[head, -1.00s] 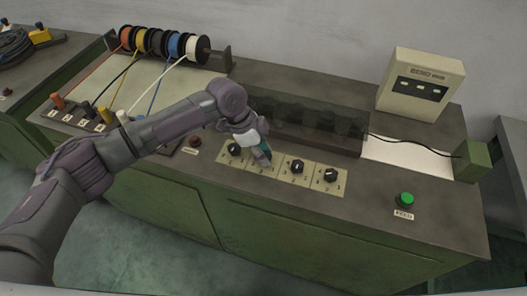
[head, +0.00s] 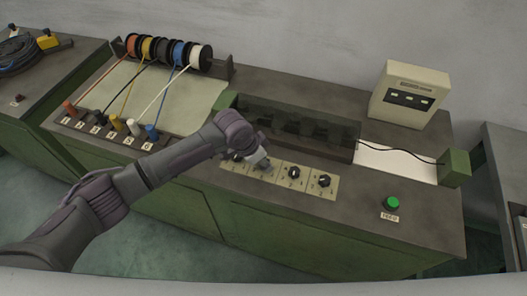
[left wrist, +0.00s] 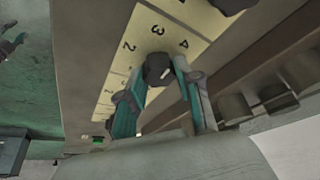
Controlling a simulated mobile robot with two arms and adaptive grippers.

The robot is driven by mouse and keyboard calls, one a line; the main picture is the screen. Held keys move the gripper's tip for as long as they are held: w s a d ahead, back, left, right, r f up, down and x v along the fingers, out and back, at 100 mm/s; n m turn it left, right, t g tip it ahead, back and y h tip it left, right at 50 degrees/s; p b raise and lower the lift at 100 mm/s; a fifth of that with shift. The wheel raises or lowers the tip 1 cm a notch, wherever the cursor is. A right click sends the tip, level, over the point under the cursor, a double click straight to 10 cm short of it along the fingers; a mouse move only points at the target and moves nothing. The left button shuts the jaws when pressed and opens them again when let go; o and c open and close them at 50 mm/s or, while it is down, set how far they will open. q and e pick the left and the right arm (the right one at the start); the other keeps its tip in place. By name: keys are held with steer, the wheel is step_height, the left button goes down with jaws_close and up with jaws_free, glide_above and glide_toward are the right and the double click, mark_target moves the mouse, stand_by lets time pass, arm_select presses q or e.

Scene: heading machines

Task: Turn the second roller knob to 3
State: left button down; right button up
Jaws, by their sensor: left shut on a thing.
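A row of black roller knobs sits on cream number plates along the front of the machine. The third knob (head: 294,172) and fourth knob (head: 324,181) are clear. My left gripper (head: 263,164) is down at the second plate and hides the second knob there. In the left wrist view, my left gripper (left wrist: 158,80) has its teal fingers on both sides of the second knob (left wrist: 157,66), shut on it. The numbers 2, 3 and 4 show beside this knob; its pointer direction is unclear.
A dark see-through cover (head: 300,130) stands just behind the knobs. A green button (head: 391,203) is to the right, and a cream counter box (head: 408,95) stands at the back. Wire spools (head: 165,50) and coloured wires are at the left.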

arm_select(q)
steer(key=n+p, duration=0.2)
steer(key=n+t+p, duration=0.1)
steer(key=n+p, duration=0.1)
steer(key=shift+s+d+r+y, duration=0.1)
steer(key=shift+r+y, duration=0.1)
steer(key=shift+y, duration=0.2)
steer(key=shift+f+n+y+p, duration=0.15)
steer(key=shift+n+y+p, duration=0.15)
steer(key=shift+n+p, duration=0.4)
steer(key=c, duration=0.8)
jaws_free()
steer(key=shift+r+t, duration=0.25)
steer(key=shift+t, duration=0.05)
steer(key=v, duration=1.1)
steer(key=shift+s+r, duration=0.1)
steer(key=shift+r, duration=0.05)
steer(key=shift+s, duration=0.1)
